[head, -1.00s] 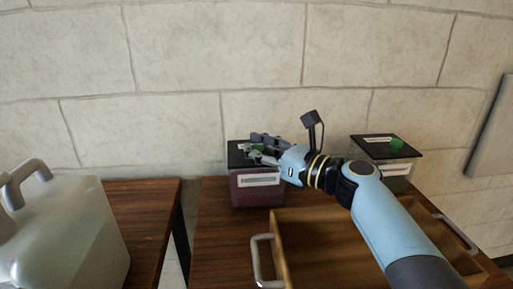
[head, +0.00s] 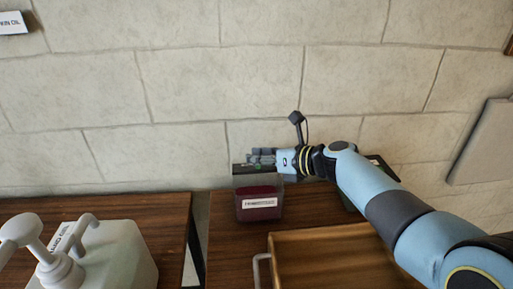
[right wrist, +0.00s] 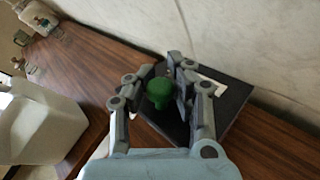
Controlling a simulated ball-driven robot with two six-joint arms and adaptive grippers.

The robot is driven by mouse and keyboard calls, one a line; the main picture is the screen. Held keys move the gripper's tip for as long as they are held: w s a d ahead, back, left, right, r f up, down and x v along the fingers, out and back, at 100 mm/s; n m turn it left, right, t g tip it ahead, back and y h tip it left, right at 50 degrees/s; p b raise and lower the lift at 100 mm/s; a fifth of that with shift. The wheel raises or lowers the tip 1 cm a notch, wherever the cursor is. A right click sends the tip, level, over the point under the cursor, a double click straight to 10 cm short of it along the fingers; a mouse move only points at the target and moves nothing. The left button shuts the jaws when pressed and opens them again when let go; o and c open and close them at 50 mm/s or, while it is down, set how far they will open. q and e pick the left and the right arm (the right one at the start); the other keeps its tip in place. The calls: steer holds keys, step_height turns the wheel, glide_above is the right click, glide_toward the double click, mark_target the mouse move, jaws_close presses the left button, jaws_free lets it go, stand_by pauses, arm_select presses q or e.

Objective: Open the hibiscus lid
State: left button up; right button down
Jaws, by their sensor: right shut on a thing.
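The hibiscus container (head: 259,206) is a clear box with dark red contents and a white label too small to read. It stands on the wooden table against the wall. Its black lid (head: 239,169) has a green knob (right wrist: 159,92). My right gripper (head: 262,158) is at the lid, with its fingers closed on the green knob. In the right wrist view, the dark lid (right wrist: 228,103) with a white label lies beyond the fingers. I cannot tell whether the lid touches the box rim. My left gripper is not in view.
A wooden tray (head: 300,245) with metal handles is in front of the container. A white pump bottle (head: 118,252) stands on the left table, across a gap. A second black-lidded box (head: 377,160) is mostly hidden behind my right arm.

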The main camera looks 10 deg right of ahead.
steer(key=shift+w+d+r+m+g+p, duration=0.25)
steer(key=shift+w+r+g+p, duration=0.2)
steer(key=shift+p, duration=0.3)
steer(key=shift+w, duration=0.1)
steer(key=c, duration=1.6)
jaws_free()
steer(key=shift+h, duration=0.3)
steer(key=o, duration=0.5)
steer(key=shift+d+r, duration=0.1)
steer(key=shift+d, duration=0.05)
steer(key=shift+a, duration=0.2)
steer(key=shift+s, duration=0.2)
steer(key=v, duration=1.2)
